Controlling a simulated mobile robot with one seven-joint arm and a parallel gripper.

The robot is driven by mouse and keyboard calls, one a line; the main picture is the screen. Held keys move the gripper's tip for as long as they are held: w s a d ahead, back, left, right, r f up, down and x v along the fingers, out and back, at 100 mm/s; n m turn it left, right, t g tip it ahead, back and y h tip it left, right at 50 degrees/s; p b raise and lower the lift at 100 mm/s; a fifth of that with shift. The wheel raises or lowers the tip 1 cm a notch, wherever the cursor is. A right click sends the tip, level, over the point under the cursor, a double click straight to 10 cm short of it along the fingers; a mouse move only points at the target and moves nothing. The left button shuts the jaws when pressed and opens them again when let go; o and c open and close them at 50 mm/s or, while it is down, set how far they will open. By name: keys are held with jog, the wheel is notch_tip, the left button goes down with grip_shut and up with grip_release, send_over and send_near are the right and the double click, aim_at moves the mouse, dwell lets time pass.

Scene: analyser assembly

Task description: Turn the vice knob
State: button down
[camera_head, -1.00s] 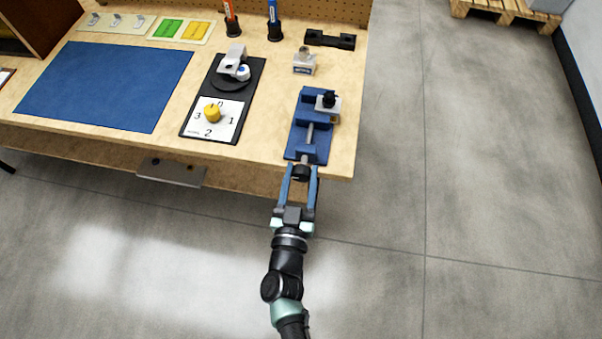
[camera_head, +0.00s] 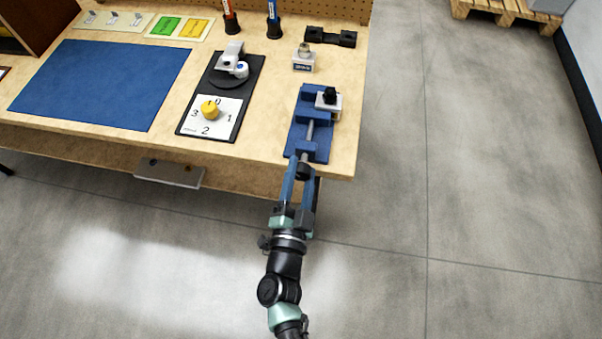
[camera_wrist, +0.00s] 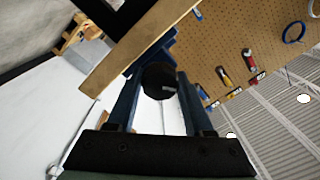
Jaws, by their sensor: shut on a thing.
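The blue vice (camera_head: 309,132) lies on the wooden bench near its front right corner, with its screw pointing to the front edge. It holds a white block with a black top (camera_head: 328,98). The black round vice knob (camera_head: 302,171) sits at the front end of the screw, just past the bench edge. In the wrist view the knob (camera_wrist: 159,80) is between my two blue fingers. My gripper (camera_head: 303,174) is shut on the knob, with its fingers on opposite sides. In the head view the fingers partly hide the knob.
A dial board with a yellow knob (camera_head: 210,109) lies left of the vice. A small white fixture (camera_head: 303,58) and a black bracket (camera_head: 330,37) stand behind it. A blue mat (camera_head: 100,85) covers the left bench. Open floor (camera_head: 480,200) lies to the right.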

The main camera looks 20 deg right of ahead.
jog(key=shift+a+m, duration=0.1)
jog(key=shift+m, duration=0.8)
jog(key=shift+c, duration=1.6)
grip_release()
jog(key=v, duration=1.3)
jog(key=shift+b, duration=0.3)
